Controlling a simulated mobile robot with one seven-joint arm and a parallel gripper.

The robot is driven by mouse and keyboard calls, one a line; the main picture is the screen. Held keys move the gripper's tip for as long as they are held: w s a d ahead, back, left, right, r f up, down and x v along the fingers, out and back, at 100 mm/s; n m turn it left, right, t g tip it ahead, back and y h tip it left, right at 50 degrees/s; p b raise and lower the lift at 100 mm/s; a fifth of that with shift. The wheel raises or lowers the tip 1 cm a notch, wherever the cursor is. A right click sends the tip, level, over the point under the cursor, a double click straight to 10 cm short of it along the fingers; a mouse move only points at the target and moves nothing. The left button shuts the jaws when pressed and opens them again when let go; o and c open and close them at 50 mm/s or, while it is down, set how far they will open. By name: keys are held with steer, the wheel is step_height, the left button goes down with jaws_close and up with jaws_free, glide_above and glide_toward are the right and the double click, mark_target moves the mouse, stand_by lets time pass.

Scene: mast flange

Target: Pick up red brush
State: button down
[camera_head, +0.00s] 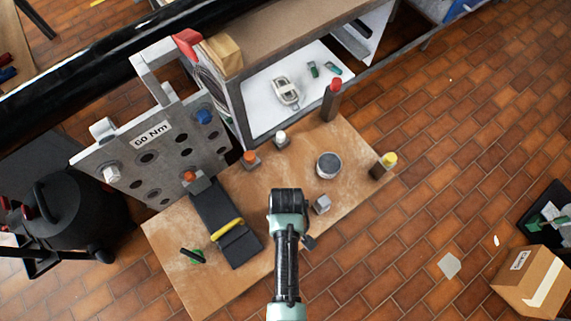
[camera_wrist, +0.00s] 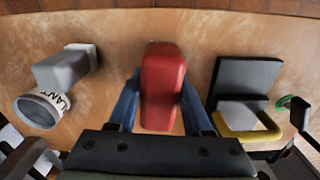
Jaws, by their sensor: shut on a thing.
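A red block-like thing, which I take to be the red brush (camera_wrist: 162,85), stands between the two blue fingers of my gripper (camera_wrist: 160,103) in the wrist view. The fingers are shut on it, one on each side. In the head view my gripper (camera_head: 290,205) is over the middle of the wooden table (camera_head: 225,290) and hides the brush.
To the right are a grey block (camera_head: 321,204) and a round tin (camera_head: 328,165). To the left lies a black tool with a yellow handle (camera_head: 227,228). A red-topped dark post (camera_head: 332,100) stands at the back. A perforated panel (camera_head: 150,155) stands at the left.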

steer(key=shift+r, duration=0.1)
step_height(320, 180, up, 10)
steer(key=shift+r+p, duration=0.2)
steer(key=shift+p, duration=0.45)
